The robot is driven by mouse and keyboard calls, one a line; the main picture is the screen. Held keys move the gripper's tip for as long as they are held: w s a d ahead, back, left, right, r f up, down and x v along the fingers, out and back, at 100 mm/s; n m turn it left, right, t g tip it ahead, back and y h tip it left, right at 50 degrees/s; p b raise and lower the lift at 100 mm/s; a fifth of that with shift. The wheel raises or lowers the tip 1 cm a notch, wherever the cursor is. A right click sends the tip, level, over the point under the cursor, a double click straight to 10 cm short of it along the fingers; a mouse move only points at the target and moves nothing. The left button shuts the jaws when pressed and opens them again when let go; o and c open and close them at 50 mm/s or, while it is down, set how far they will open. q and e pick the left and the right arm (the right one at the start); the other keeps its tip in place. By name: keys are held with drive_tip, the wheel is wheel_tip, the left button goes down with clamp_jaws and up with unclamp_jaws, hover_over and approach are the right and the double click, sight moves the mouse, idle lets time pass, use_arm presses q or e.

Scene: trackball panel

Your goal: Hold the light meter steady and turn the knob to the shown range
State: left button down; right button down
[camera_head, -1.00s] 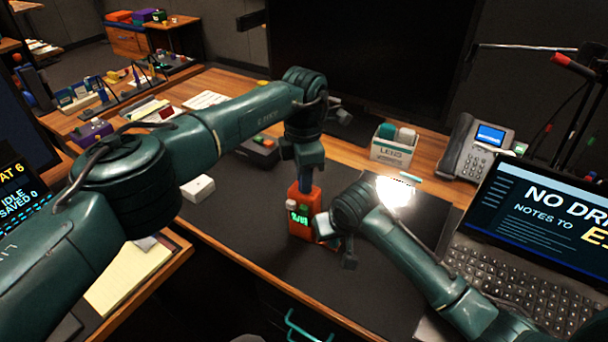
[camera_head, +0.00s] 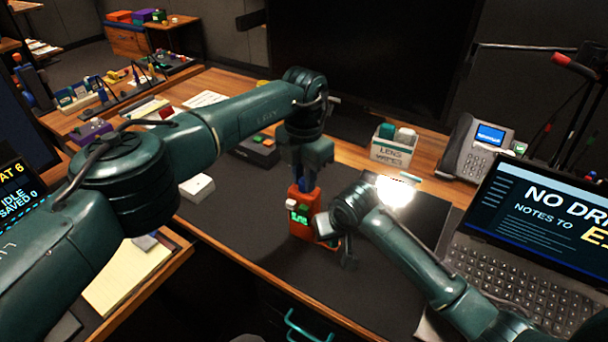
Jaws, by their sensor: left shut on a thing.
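The light meter (camera_head: 303,229) is an orange-red box standing upright on the dark desk mat, with a small lit green display and a pale round part at its upper left. My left gripper (camera_head: 305,184) comes down from above and is shut on the meter's top. My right gripper (camera_head: 346,254) is close beside the meter's lower right side, partly in front of it. Its fingers are small and dark, so I cannot tell whether they are open or touching the meter. The knob and the shown range are not readable here.
A laptop (camera_head: 520,285) stands at the right, with a desk phone (camera_head: 478,147) behind it. A box of lens wipes (camera_head: 392,150) and a bright glowing light (camera_head: 395,192) are behind my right arm. A white box (camera_head: 197,188) sits left on the mat (camera_head: 240,225).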

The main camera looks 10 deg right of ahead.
idle(0.3)
use_arm(q)
drive_tip(key=c, duration=1.2)
unclamp_jaws()
drive_tip(key=shift+c, duration=0.2)
wheel_tip(320, 180, up, 12)
drive_tip(key=shift+c, duration=0.4)
